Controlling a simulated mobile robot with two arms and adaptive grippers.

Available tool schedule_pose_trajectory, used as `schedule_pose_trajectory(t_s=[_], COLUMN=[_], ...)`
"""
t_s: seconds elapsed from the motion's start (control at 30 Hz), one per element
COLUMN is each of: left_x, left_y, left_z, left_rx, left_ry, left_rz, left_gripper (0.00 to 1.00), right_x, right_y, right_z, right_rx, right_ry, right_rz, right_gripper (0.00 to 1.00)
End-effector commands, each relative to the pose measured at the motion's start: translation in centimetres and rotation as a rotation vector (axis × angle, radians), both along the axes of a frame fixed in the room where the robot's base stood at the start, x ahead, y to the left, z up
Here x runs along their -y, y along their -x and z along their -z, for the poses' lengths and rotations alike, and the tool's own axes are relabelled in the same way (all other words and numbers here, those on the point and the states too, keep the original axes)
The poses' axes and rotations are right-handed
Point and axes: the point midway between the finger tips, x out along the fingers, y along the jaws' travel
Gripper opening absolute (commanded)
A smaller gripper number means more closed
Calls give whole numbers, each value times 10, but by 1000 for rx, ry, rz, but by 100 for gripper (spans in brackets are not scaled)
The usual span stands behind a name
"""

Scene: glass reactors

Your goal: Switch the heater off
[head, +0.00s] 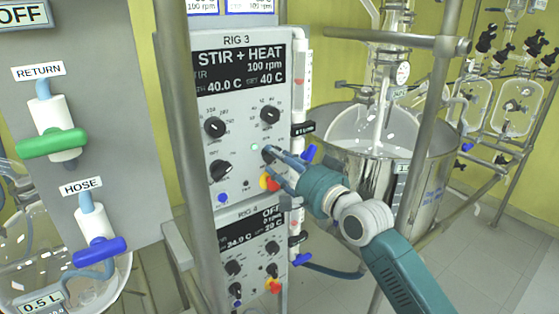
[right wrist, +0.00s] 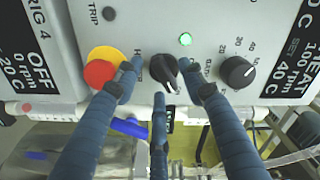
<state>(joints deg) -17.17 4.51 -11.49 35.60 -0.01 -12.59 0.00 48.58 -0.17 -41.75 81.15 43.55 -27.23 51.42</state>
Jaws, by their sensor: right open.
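The RIG 3 control panel (head: 243,100) shows "STIR + HEAT", 100 rpm, 40.0 C and set 40 C in the head view. A green lamp (head: 254,147) is lit on it and also shows in the right wrist view (right wrist: 185,39). My right gripper (head: 271,162) is at the lower right of this panel. In the right wrist view its open blue fingers (right wrist: 159,75) stand around a black mode knob (right wrist: 163,70) with a white mark. I cannot tell whether they touch the knob. My left gripper is not in view.
A red-and-yellow button (right wrist: 101,70) sits close beside one fingertip. The RIG 4 panel (head: 252,262) below reads OFF. A grey post (head: 190,110) stands left of the panel. A steel vessel (head: 430,195) and another post (head: 432,120) stand to the right.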

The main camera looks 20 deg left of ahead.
Motion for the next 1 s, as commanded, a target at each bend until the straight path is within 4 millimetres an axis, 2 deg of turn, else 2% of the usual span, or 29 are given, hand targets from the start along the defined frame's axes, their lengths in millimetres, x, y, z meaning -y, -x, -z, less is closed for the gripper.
schedule_pose_trajectory(t_s=[0.1,0.13,0.3,0.33,0.67,1.0], left_x=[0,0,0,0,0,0], left_y=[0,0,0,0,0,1], left_z=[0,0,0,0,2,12], left_rx=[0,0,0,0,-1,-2], left_ry=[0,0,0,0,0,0], left_rz=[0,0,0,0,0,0], left_gripper=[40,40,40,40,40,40], right_x=[0,0,0,0,0,1], right_y=[0,0,0,0,0,-1], right_z=[0,0,0,0,1,1], right_rx=[0,0,0,0,26,194], right_ry=[0,0,0,0,20,151], right_rz=[0,0,0,0,0,-2], right_gripper=[41,37,3,0,0,0])
